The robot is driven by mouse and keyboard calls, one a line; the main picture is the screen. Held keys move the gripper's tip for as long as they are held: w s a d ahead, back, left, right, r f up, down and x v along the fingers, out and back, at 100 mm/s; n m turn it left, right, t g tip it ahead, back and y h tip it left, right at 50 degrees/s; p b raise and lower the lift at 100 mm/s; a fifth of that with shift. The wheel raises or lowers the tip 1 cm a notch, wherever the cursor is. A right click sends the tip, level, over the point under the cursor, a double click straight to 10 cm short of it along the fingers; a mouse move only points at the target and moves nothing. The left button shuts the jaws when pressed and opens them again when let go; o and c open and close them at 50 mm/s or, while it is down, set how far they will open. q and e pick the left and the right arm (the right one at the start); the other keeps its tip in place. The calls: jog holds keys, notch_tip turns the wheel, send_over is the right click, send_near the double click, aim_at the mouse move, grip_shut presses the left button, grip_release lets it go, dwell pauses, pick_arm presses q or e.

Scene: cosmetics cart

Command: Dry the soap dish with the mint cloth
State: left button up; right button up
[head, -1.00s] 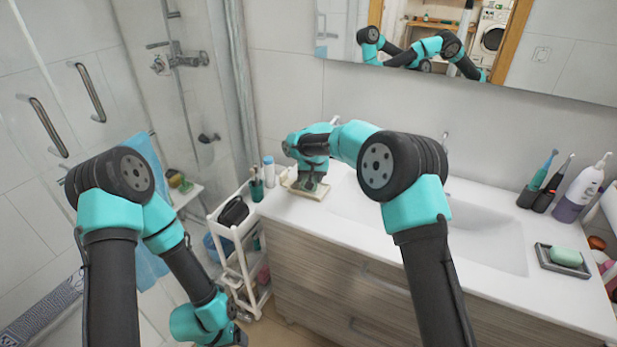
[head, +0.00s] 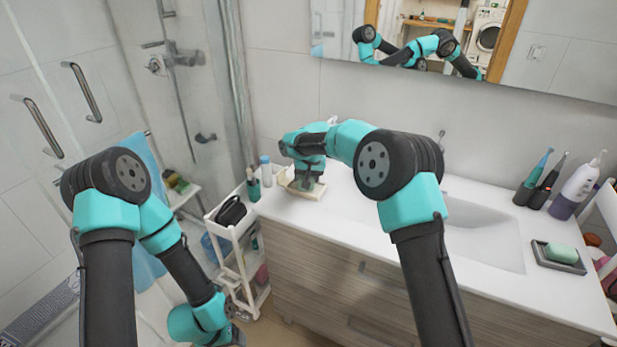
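My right gripper (head: 307,183) points down over a flat cream tray-like piece (head: 312,194) at the counter's left end. Its fingertips are small and partly hidden by my own wrist, so I cannot tell whether it holds anything. I cannot make out a mint cloth for certain. A dark soap dish (head: 573,268) with a mint-green soap bar (head: 561,253) on it sits at the counter's right end, far from this gripper.
A white cart (head: 237,262) with a black pouch (head: 231,211) stands left of the counter. A bottle (head: 266,172) stands behind the tray. A sink basin (head: 470,235) lies mid-counter. Toothbrushes (head: 536,178) and a white-purple bottle (head: 577,190) stand at right. A blue towel (head: 146,272) hangs left.

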jog(key=shift+w+a+f, duration=0.1)
jog(key=shift+w+a, duration=0.15)
jog(key=shift+a, duration=0.25)
dwell(0.3)
jog(key=shift+s+d, duration=0.25)
jog(key=shift+d, duration=0.3)
jog(key=shift+s+d+f, duration=0.1)
jog(key=shift+s+d, duration=0.15)
jog(key=shift+d, duration=0.3)
